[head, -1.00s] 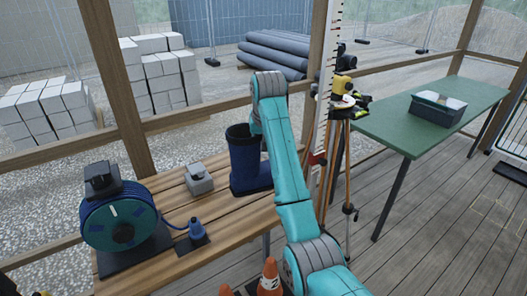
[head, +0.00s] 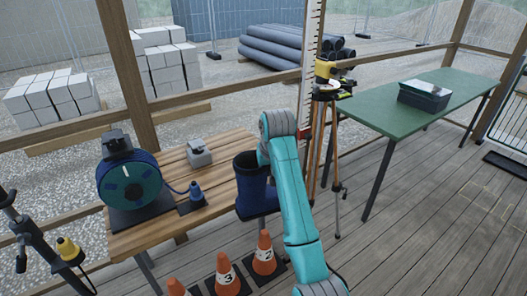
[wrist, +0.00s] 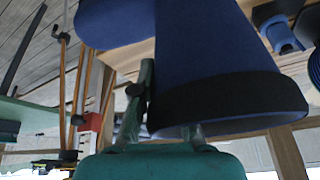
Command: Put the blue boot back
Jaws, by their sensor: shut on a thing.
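The blue boot (head: 252,188) has a dark top band and sole. In the head view it is upright at the right end of the wooden bench (head: 160,232), its sole overlapping the bench's end. I cannot tell whether it is over the bench or just past it. My gripper is hidden behind my arm and the boot in the head view. In the wrist view my gripper (wrist: 143,98) is shut on the boot (wrist: 205,45) at its shaft near the top band. One finger shows; the other is mostly hidden behind the boot.
A hose reel (head: 130,185), a grey box (head: 199,154) and a blue connector (head: 195,190) occupy the bench. Orange cones (head: 227,275) stand in front. A tripod (head: 331,150) stands right of the boot. The green table (head: 440,103) holds a dark bin (head: 424,97).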

